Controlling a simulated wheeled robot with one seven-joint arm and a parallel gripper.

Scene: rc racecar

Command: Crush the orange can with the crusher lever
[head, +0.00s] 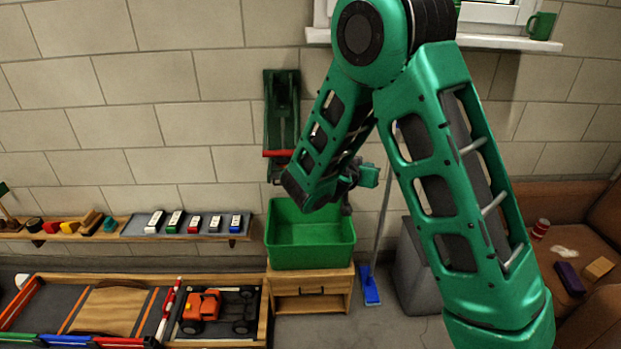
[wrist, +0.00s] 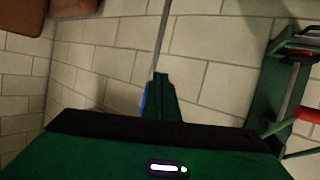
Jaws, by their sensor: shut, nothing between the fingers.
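The green can crusher (head: 281,108) is mounted upright on the block wall, with a red lever handle (head: 278,153) at its lower end. In the wrist view the crusher (wrist: 268,92) is at the right edge, partly cut off, with its red handle (wrist: 308,115). My gripper (wrist: 160,82) is shut and empty, apart from the lever. In the head view it is right of the crusher, in front of the wall and above the green bin, partly hidden by my arm. I cannot make out an orange can in the crusher in either view.
A green bin (head: 310,258) stands on a small wooden cabinet (head: 312,298) below the crusher. A broom with a blue head (head: 370,285) leans by the wall. A shelf (head: 130,228) holds small items at left. A red can (head: 541,228) lies on the brown sofa (head: 575,200).

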